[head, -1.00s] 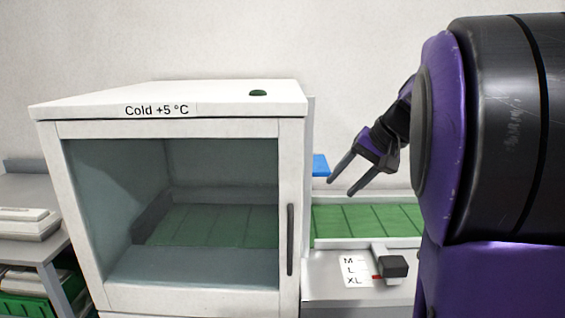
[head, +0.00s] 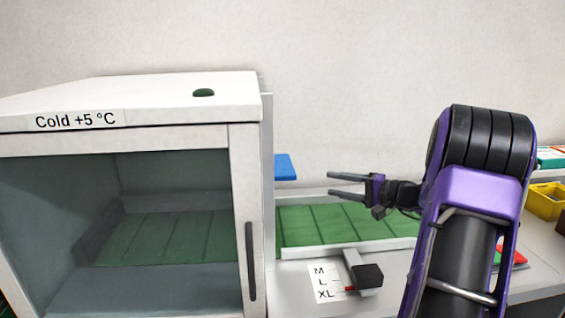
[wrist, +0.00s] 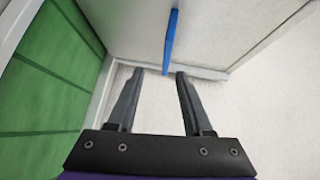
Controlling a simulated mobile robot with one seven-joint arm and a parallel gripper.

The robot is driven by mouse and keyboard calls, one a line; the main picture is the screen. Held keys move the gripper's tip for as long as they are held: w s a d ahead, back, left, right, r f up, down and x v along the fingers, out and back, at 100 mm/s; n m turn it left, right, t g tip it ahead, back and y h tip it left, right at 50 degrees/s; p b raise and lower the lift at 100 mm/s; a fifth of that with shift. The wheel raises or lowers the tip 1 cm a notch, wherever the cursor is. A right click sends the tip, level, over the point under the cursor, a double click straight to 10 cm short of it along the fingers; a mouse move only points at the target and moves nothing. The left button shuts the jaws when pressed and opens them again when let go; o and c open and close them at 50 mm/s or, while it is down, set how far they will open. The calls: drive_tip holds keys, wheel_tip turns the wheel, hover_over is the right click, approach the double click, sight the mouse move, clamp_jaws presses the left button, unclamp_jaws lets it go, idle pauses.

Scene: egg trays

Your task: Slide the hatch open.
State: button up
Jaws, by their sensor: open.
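The white cold cabinet (head: 130,90) stands at the left in the head view, with a glass front and a dark upright handle (head: 250,262). A blue tab (head: 285,167) sticks out from its right side. In the wrist view the blue tab (wrist: 171,40) stands out from a pale side panel (wrist: 120,25), which seems to be the hatch. My gripper (head: 330,183) is open and empty, right of the tab, fingers pointing left towards it. In the wrist view my fingertips (wrist: 160,73) lie on either side of the tab's near end in the picture. A gap seems to remain between them.
A green belt (head: 335,222) runs under my gripper into the cabinet. A dark-knobbed lever (head: 369,276) stands by an M, L, XL label (head: 322,283) at the front. A yellow bin (head: 546,200) is at the far right. The space above the belt is free.

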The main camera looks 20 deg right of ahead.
drive_tip(key=w+d+m+t, duration=0.1)
drive_tip(key=t, duration=0.1)
approach(289, 163)
drive_tip(key=x, duration=1)
drive_tip(key=shift+s+a+f+p, duration=0.1)
drive_tip(key=shift+a+f+p, duration=0.05)
drive_tip(key=shift+f+p, duration=0.2)
drive_tip(key=shift+c, duration=0.3)
clamp_jaws()
idle(0.7)
